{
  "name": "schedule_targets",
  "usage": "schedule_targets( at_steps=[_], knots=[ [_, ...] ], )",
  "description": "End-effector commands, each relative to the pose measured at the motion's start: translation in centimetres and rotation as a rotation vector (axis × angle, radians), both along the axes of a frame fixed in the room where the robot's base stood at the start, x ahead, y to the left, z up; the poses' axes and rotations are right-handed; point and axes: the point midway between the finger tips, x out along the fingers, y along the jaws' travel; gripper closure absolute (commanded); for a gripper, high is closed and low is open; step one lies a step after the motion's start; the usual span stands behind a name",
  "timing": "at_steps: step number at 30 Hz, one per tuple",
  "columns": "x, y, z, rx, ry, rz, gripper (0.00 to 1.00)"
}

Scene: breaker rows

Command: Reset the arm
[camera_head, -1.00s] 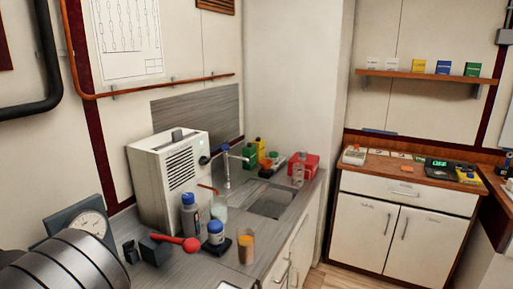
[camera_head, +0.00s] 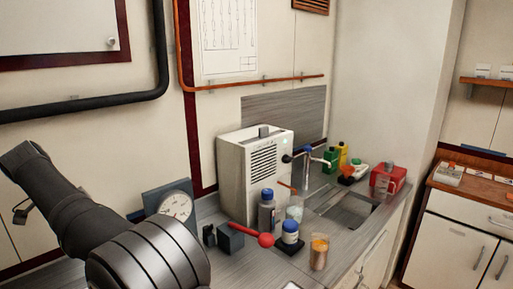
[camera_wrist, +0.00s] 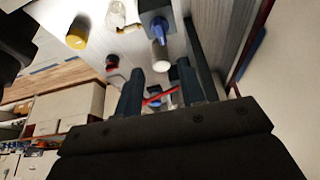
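My gripper (camera_wrist: 160,78) shows in the wrist view as two dark fingers with a clear gap between them. It is open, and I see nothing held between the fingers. In the head view, my dark arm rises at the lower left, and I cannot clearly make out the fingers there. Beyond the fingers in the wrist view are a grey bottle (camera_wrist: 160,55) and a yellow-topped container (camera_wrist: 77,38), both apart from the gripper as far as I can tell.
The grey counter (camera_head: 336,243) holds a white machine (camera_head: 240,185), a dial gauge (camera_head: 176,205), a red ladle-like item (camera_head: 265,239), a dark bottle (camera_head: 266,214), a blue-lidded jar (camera_head: 290,232), an orange-filled glass (camera_head: 319,252) and a sink (camera_head: 352,210). A black pipe (camera_head: 80,106) runs along the wall.

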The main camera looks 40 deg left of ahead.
Motion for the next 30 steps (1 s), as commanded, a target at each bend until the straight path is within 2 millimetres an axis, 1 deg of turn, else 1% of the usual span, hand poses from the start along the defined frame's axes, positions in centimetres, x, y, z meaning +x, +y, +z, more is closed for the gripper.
schedule_targets(
  at_steps=[22,25,30],
  knots=[
    [5.7,-0.2,-13.7,-0.004,0.0,-0.001,0.64],
    [5.5,-0.3,-13.3,0.003,0.0,0.101,0.64],
    [5.6,-0.5,-13.3,0.001,0.0,0.258,0.64]
  ],
)
